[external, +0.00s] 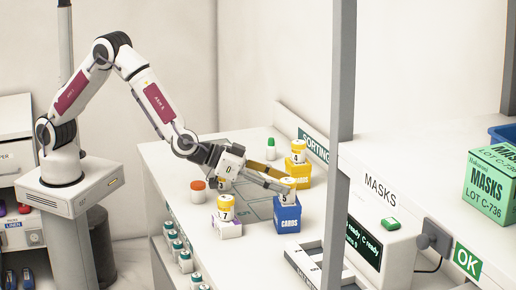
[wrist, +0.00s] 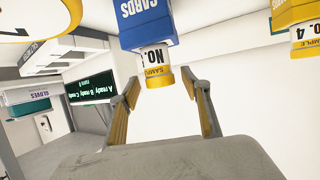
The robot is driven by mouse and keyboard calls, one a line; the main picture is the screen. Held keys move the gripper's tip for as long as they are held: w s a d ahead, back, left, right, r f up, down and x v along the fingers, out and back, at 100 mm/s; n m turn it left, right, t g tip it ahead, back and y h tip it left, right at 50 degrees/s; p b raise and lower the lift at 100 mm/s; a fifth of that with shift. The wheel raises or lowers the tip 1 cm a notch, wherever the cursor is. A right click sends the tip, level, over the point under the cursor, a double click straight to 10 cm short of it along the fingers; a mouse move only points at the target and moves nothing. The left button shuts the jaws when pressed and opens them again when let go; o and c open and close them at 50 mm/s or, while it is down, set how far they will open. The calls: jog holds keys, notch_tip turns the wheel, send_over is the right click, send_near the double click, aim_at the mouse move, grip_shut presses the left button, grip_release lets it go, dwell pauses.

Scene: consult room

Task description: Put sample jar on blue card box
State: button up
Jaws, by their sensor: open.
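The blue card box (external: 287,218), marked CARDS, stands on the white counter. A sample jar (external: 288,196) with a yellow lid and a white label sits upright on top of it. In the wrist view, which is upside down, the blue box (wrist: 147,28) is at the top with the jar (wrist: 155,68) against its top face. My gripper (external: 284,186) is at the jar; in the wrist view its two fingers (wrist: 164,88) are spread with clear gaps on both sides of the jar. The gripper is open and holds nothing.
A yellow box (external: 299,177) with a jar stands behind; a white-and-purple box (external: 228,229) with a jar stands to the left. An orange-capped jar (external: 198,191) and a green-capped jar (external: 270,148) stand nearby. A grey post (external: 340,130) rises to the right.

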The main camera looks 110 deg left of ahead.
jog(key=v, duration=0.9)
jog(key=shift+s+d, duration=0.15)
dwell(0.5)
jog(key=s+d+r+m+g+h, duration=0.1)
jog(key=s+d+r+m+h, duration=0.15)
jog(key=s+d+r, duration=0.4)
jog(key=s+d+r+m+g+h, duration=0.1)
jog(key=s+r+h, duration=0.3)
jog(key=s, duration=0.6)
jog(key=s+a+f+g, duration=0.1)
jog(key=s+a+g, duration=0.1)
jog(key=s, duration=1.2)
jog(key=s+a+f+g+y, duration=0.1)
jog(key=s+a, duration=0.3)
jog(key=s, duration=1)
jog(key=shift+f+m+g, duration=0.45)
jog(key=shift+g, duration=0.45)
